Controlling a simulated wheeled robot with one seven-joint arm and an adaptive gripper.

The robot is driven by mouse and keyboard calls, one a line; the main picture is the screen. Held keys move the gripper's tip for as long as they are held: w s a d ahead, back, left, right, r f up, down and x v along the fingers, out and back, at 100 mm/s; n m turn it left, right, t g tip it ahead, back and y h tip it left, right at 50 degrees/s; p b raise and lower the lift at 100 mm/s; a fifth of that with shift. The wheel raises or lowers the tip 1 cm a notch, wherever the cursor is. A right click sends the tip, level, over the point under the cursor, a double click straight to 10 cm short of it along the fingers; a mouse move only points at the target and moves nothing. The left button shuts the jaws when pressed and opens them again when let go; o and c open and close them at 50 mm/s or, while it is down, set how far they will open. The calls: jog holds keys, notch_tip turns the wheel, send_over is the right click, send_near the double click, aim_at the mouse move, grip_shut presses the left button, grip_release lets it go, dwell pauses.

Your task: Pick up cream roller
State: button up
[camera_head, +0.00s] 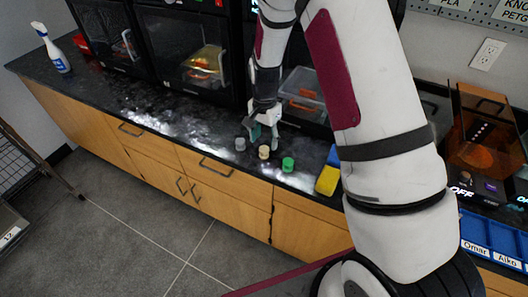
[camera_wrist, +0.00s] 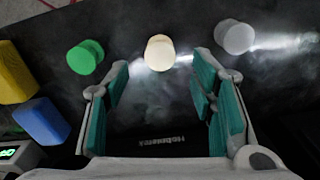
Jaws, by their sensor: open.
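The cream roller (camera_head: 264,152) stands on the black countertop near its front edge, between a grey roller (camera_head: 240,144) and a green roller (camera_head: 288,164). In the wrist view the cream roller (camera_wrist: 159,52) is at the top middle, just beyond the fingertips and roughly centred between them. My gripper (camera_head: 265,133) is open, with nothing between its teal finger pads (camera_wrist: 160,85), and hangs over the counter by the cream roller. The green roller (camera_wrist: 85,57) lies to the left and the grey roller (camera_wrist: 234,37) to the right in the wrist view.
A yellow block (camera_head: 327,180) and a blue block (camera_wrist: 41,121) lie beyond the green roller. A clear bin with orange parts (camera_head: 303,95) and dark printers (camera_head: 185,50) stand at the back. A spray bottle (camera_head: 52,50) is far left. The counter left of the rollers is clear.

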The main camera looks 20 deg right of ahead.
aim_at(264, 149)
jog(key=shift+s+a+f+p, duration=0.1)
jog(key=shift+f+p, duration=0.1)
jog(key=shift+f, duration=1.15)
jog(key=shift+a+f+p, duration=0.1)
jog(key=shift+f+p, duration=0.1)
jog(key=shift+f, duration=1.15)
jog(key=shift+c, duration=0.6)
jog(key=c, duration=0.8)
